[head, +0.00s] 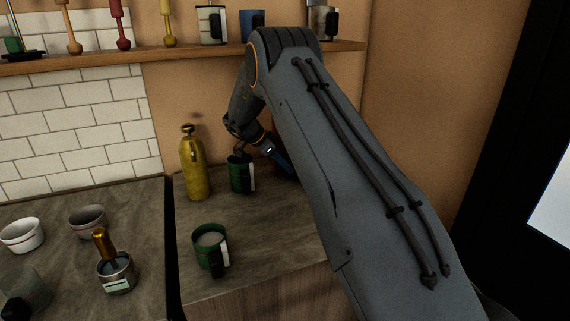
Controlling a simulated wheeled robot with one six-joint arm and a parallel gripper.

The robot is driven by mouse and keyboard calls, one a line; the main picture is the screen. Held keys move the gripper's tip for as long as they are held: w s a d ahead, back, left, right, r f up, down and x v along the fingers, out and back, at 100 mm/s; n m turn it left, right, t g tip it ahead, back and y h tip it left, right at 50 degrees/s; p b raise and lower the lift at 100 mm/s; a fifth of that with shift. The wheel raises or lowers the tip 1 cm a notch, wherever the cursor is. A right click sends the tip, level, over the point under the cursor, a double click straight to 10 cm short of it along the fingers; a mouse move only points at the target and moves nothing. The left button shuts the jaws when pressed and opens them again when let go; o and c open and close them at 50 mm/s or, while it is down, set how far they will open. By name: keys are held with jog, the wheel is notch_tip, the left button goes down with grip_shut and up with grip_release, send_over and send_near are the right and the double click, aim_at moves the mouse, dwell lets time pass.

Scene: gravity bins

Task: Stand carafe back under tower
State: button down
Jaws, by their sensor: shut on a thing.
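My gripper (257,152) reaches down at the back of the counter, mostly hidden by its own wrist and my arm. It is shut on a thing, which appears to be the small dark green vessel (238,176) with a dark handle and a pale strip. The vessel looks upright, close to the counter; I cannot tell whether it touches. A second green handled vessel (209,246), open at the top, stands nearer the front. I cannot tell for certain which vessel is the carafe. No tower can be clearly made out; my arm covers part of the counter's right side.
A yellow bottle (194,167) stands just left of the held vessel. Bowls (21,235) and a metal cup with a gold-handled tool (115,273) are on the left counter. A shelf (100,60) with several items runs above. Counter between the green vessels is clear.

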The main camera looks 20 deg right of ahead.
jog(key=c, duration=1.5)
grip_release()
jog(key=shift+r, duration=0.1)
jog(key=shift+c, duration=0.2)
jog(key=shift+r, duration=0.1)
jog(key=shift+r, duration=0.3)
jog(key=b+v, duration=0.3)
jog(key=v, duration=0.9)
jog(key=shift+r+b, duration=0.25)
jog(key=shift+b, duration=0.15)
